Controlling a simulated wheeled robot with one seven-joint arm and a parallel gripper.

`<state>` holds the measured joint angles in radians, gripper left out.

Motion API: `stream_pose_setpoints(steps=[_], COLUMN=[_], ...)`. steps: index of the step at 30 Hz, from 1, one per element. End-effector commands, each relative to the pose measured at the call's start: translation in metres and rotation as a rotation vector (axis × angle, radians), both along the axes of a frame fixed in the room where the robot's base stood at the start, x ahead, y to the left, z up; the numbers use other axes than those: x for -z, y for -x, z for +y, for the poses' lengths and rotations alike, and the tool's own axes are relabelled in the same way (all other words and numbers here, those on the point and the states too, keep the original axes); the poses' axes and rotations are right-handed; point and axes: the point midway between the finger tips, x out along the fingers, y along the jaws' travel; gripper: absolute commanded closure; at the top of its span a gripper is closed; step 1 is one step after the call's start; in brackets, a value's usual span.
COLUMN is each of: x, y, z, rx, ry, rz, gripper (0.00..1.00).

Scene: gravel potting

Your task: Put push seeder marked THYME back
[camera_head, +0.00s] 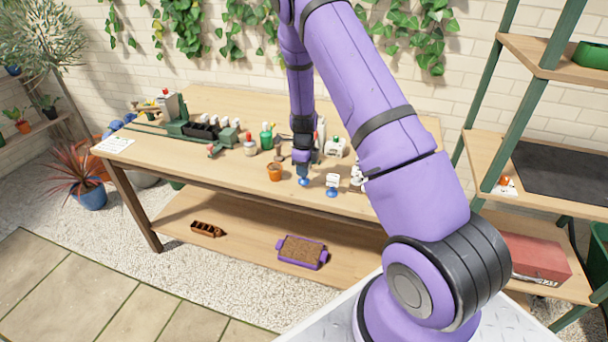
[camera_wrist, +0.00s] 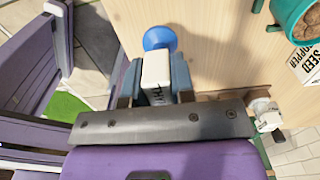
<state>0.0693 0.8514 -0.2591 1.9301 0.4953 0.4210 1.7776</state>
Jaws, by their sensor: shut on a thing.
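My gripper (camera_head: 303,158) is shut on a push seeder with a white body and a round blue end (camera_head: 303,182), close to the front edge of the workbench. In the wrist view the held seeder (camera_wrist: 156,68) sits between the two fingers of my gripper (camera_wrist: 154,82). Its dark lettering is partly hidden, so I cannot read the whole name. The blue end points away from the wrist, over the wooden top. Another white and blue seeder (camera_head: 332,184) stands just right of the held one. I cannot tell whether the held seeder touches the bench.
A terracotta pot (camera_head: 275,172) is close on the left. White items (camera_head: 356,178) are at the right, partly behind my arm. Bottles (camera_head: 267,136) and a white container (camera_head: 335,147) stand behind. A green hopper (camera_wrist: 294,16) and a SEED HOPPER card (camera_wrist: 306,62) show in the wrist view.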

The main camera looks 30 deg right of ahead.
Motion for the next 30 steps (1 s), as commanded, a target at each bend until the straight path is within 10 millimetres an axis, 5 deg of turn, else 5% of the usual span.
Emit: stream_pose_setpoints(steps=[5, 16, 17, 20, 30], x=[0.024, 0.028, 0.028, 0.028, 0.025], y=[0.001, 0.001, 0.001, 0.001, 0.001], z=[-0.001, -0.001, -0.001, -0.001, -0.001], rx=[0.002, 0.002, 0.001, 0.001, 0.001], ry=[-0.001, 0.0, 0.0, 0.0, 0.001], rz=[0.001, 0.0, 0.0, 0.0, -0.001], gripper=[0.94, 0.94, 0.75, 0.52, 0.51])
